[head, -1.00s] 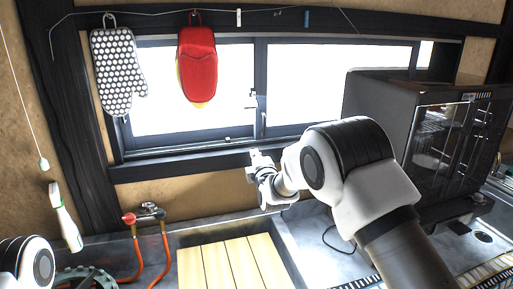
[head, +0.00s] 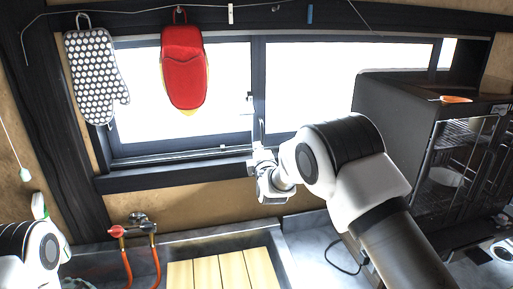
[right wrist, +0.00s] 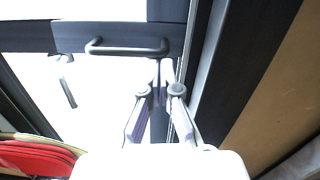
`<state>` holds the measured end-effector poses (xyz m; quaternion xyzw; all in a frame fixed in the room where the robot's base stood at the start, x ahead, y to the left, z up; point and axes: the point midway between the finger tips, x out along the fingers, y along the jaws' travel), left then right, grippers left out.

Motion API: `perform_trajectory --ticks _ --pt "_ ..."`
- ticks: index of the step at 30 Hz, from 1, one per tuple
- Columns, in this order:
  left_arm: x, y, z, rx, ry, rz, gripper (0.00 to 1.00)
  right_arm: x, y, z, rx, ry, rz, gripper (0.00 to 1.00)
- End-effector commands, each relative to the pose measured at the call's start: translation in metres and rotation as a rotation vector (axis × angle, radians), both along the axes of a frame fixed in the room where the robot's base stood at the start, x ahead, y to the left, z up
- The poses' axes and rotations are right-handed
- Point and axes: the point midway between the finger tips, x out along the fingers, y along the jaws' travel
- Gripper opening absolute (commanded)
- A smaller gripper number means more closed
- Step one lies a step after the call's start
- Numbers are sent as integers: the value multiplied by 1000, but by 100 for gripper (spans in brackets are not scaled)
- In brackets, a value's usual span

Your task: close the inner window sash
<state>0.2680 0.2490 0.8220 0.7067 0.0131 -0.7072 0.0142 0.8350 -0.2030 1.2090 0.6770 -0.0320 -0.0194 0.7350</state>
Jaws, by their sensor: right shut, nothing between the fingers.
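The sliding window has dark frames and bright panes. Its left sash (head: 180,147) meets the right sash (head: 350,120) at a dark upright stile (head: 258,80), with a small handle or latch at its left edge. My right gripper (head: 258,125) is in front of the lower part of this stile, fingers pointing up. In the right wrist view its shut, empty fingers (right wrist: 161,68) are close to a dark bar handle (right wrist: 127,46) on a dark frame; I cannot tell whether they touch. My left arm shows at the lower left, its gripper out of view.
A dotted mitt (head: 95,75) and a red mitt (head: 184,70) hang left of the stile. Below are a red-handled tap (head: 118,231) and a wooden slatted board (head: 225,270).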

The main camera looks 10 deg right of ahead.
Motion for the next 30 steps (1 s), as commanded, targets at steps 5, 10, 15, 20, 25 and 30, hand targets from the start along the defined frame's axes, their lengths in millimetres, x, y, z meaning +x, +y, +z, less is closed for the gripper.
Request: perform_trajectory --ticks 5,10,15,20,25,30 --pt "0 0 0 0 0 1 100 0 0 0 0 0 -1 0" --pt "0 0 0 0 -1 1 100 0 0 0 0 0 -1 0" --pt "0 0 -5 0 -1 1 100 0 -10 -1 2 0 -4 0" --pt "0 0 -17 0 0 1 100 0 -37 -4 3 -1 -6 0" --pt "0 0 -32 0 0 1 100 -1 -80 -5 5 -2 -8 0" --pt "0 0 -43 0 0 1 100 -1 -124 -4 4 -3 -7 0"
